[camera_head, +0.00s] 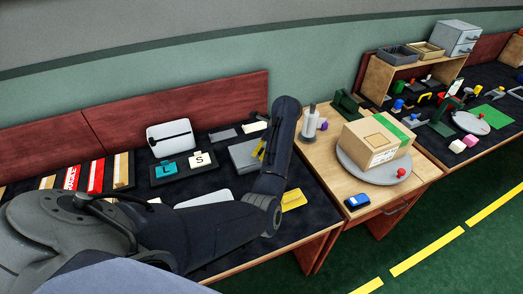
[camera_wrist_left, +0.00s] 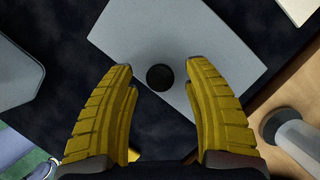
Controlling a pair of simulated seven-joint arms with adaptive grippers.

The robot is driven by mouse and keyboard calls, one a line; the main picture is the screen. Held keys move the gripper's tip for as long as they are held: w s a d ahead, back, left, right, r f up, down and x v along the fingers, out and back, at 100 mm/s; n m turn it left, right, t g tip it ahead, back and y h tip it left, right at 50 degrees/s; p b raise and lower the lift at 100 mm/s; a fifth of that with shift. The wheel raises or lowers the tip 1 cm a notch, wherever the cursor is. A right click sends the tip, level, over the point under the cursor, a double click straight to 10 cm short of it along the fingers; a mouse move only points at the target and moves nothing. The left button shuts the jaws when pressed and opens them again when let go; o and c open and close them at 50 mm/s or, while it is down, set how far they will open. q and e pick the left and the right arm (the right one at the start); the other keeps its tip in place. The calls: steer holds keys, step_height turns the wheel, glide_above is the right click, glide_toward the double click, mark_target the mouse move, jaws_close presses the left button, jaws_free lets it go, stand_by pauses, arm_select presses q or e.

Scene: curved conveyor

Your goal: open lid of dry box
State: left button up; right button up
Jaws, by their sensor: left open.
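The dry box appears as a flat grey box (camera_head: 243,153) on the dark mat, partly hidden behind my left arm. In the left wrist view its pale grey lid (camera_wrist_left: 190,38) fills the upper middle, and it lies flat. A round black knob (camera_wrist_left: 159,77) stands near the lid's lower edge in that view. My left gripper (camera_head: 259,150) is over the box. In the left wrist view its yellow ribbed fingers (camera_wrist_left: 158,72) are open, one on each side of the knob, with clear gaps. I cannot tell their height above the lid. My right gripper is out of view.
To the box's left are a tray with teal and white tiles (camera_head: 196,160) and a white case (camera_head: 171,138). A yellow card (camera_head: 293,200) lies in front. On the right, a wooden table (camera_head: 330,166) holds a cardboard box (camera_head: 374,141) and a grey cylinder (camera_head: 310,121).

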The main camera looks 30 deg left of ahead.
arm_select(q)
steer(key=shift+a+f, duration=0.15)
steer(key=shift+f, duration=0.2)
jaws_close()
stand_by(0.3)
